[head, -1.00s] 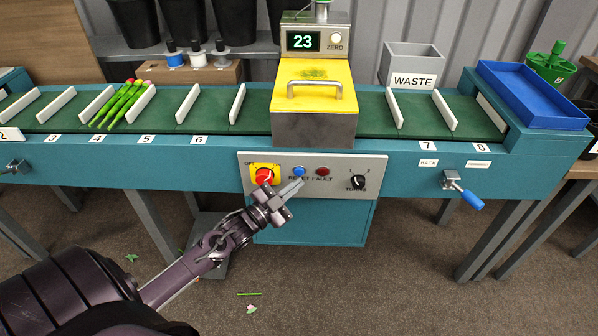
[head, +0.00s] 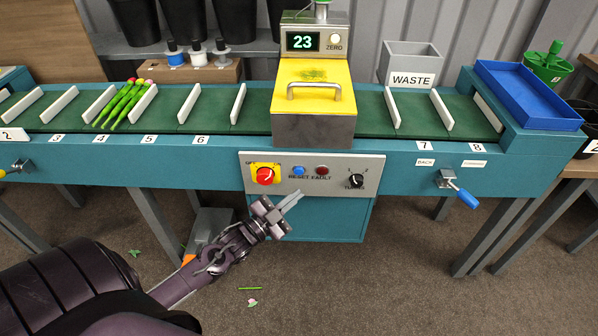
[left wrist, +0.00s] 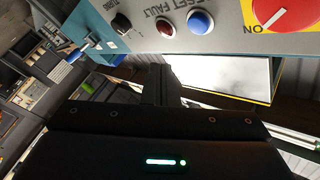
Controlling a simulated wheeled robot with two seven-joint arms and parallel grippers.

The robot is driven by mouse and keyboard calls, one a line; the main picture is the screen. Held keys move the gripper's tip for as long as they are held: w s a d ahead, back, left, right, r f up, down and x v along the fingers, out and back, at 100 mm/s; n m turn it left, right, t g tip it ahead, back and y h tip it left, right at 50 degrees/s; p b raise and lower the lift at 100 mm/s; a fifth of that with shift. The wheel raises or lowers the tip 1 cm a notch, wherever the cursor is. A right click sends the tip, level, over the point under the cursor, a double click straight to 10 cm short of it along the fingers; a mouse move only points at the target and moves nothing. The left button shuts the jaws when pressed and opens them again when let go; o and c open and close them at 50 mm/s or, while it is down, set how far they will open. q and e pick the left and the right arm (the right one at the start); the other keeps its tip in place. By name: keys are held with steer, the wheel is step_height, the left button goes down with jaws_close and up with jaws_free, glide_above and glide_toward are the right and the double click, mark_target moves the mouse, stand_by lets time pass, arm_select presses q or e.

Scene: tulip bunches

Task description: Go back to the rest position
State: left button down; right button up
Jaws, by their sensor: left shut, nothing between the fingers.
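My left gripper (head: 290,203) is shut and empty, in front of and below the control panel (head: 366,163) in the head view. The panel carries a red stop button (head: 265,175) on yellow, a blue reset button (head: 298,171), a red fault light (head: 322,170) and a black turn knob (head: 355,181). The left wrist view shows the red button (left wrist: 285,14), blue button (left wrist: 201,22) and knob (left wrist: 121,23) close by and upside down. The gripper appears apart from the panel. My right gripper is not in view.
A tulip bunch (head: 122,104) lies on the green conveyor (head: 215,117) at the left. A yellow-lidded machine (head: 313,80) reading 23 stands mid-belt. A blue tray (head: 530,95) is at the right end, a blue-handled crank (head: 461,189) below. Floor in front is mostly clear.

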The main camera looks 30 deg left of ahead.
arm_select(q)
steer(key=s+f+n+g+y+p, duration=0.2)
steer(key=s+f+n+g+p, duration=0.3)
steer(key=f, duration=0.7)
steer(key=s+f+g+y, duration=0.3)
steer(key=s+f, duration=0.4)
steer(key=f, duration=0.4)
steer(key=s+d+f+n+g+p, duration=0.1)
steer(key=s+d+f+g, duration=0.2)
steer(key=s, duration=0.6)
steer(key=s+d+f+n+g+p, duration=0.1)
steer(key=s+f, duration=0.4)
steer(key=s, duration=0.5)
steer(key=s+d+f+g+p, duration=0.2)
steer(key=s+d+f+g, duration=0.3)
steer(key=s, duration=0.4)
steer(key=shift+s+d+n+g+p, duration=0.35)
steer(key=shift+d+n+g, duration=0.05)
steer(key=shift+d+g, duration=0.1)
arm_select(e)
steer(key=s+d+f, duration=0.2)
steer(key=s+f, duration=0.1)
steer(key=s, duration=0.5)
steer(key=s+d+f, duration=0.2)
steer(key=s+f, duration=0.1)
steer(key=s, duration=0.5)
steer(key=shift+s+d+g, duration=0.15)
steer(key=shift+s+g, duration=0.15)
arm_select(q)
steer(key=shift+f, duration=0.1)
